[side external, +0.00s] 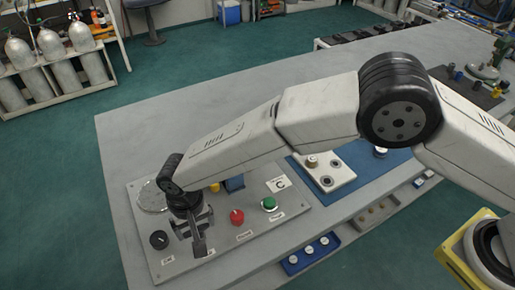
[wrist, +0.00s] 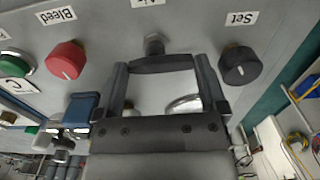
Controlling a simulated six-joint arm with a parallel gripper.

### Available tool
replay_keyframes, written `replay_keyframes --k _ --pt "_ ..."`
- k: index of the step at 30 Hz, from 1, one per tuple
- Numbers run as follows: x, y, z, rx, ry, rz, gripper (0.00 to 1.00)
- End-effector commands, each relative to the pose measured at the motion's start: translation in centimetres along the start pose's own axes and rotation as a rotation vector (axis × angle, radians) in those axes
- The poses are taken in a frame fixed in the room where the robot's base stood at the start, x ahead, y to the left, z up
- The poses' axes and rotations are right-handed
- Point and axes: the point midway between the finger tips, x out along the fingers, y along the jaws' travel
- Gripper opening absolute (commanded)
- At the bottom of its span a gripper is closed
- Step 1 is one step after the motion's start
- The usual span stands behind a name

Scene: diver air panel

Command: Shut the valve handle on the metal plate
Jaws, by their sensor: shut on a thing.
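The metal plate (side external: 158,245) lies on the grey bench and carries knobs, labels and a round gauge (side external: 152,197). My gripper (side external: 194,228) is low over its left part, pointing down. In the wrist view, a dark bar handle (wrist: 160,65) lies crosswise between the two fingertips of my gripper (wrist: 160,74). The fingers press on its two ends.
A black knob (side external: 159,240) labelled Set stands close to my gripper. A red knob (side external: 237,217), a green knob (side external: 269,204) and a blue block (side external: 234,183) stand to the right. A blue tray (side external: 312,254) hangs at the bench front.

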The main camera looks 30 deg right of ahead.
Motion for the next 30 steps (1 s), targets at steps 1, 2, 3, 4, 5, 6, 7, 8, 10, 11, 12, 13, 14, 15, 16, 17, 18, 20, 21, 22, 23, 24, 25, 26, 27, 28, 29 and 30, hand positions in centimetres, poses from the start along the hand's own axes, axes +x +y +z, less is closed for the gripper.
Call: replay_keyframes --k 1,2,3,4,5,6,7,8,10,11,12,13,14,15,16,17,18,20,21,22,23,24,25,26,27,28,29,30 --pt "-0.1 0.0 0.0 0.009 0.0 0.0 0.32" --pt "-0.1 0.0 0.0 0.013 0.0 0.0 0.32" --pt "-0.1 0.0 0.0 0.018 0.001 0.0 0.32" --pt "-0.1 0.0 0.0 0.02 0.001 0.0 0.32" --pt "-0.1 0.0 0.0 0.022 0.001 0.0 0.32" --pt "-0.1 0.0 0.0 0.024 0.001 -0.001 0.32" --pt "-0.1 0.0 0.0 0.024 0.001 -0.001 0.32" --pt "-0.1 0.0 0.0 0.025 0.001 -0.001 0.32" --pt "-0.1 0.0 0.0 0.025 0.001 -0.001 0.32" --pt "-0.1 0.0 0.0 0.025 0.001 -0.001 0.32" --pt "-0.1 0.0 0.0 0.025 0.001 -0.001 0.32" --pt "-0.1 0.0 0.0 0.025 0.001 -0.001 0.32" --pt "-0.1 0.0 0.0 0.025 0.0 -0.001 0.32" --pt "-0.1 0.0 0.0 0.025 0.001 -0.001 0.97" --pt "-0.1 0.0 0.0 0.025 0.0 -0.001 1.0" --pt "-0.1 0.0 -0.1 0.025 0.001 -0.001 1.0" --pt "-0.1 0.0 0.0 0.024 0.001 -0.001 1.0" --pt "-0.1 0.0 0.0 0.023 0.001 -0.001 1.0" --pt "-0.1 0.0 0.0 0.023 0.0 -0.001 1.0" --pt "-0.1 0.0 0.0 0.023 0.0 -0.001 1.0" --pt "-0.1 0.0 0.0 0.023 0.001 -0.001 1.0" --pt "-0.1 0.0 0.0 0.022 0.001 -0.001 1.0" --pt "-0.2 0.0 0.0 0.022 0.001 -0.001 1.0" --pt "-0.3 0.0 0.0 0.022 0.001 -0.001 1.0" --pt "-0.5 0.0 -0.1 0.022 0.001 -0.001 1.0" --pt "-0.6 0.0 -0.1 0.022 0.001 -0.002 1.0" --pt "-0.8 -0.1 -0.1 0.022 0.001 -0.002 1.0" --pt "-1.1 -0.1 -0.1 0.022 0.001 -0.002 1.0"
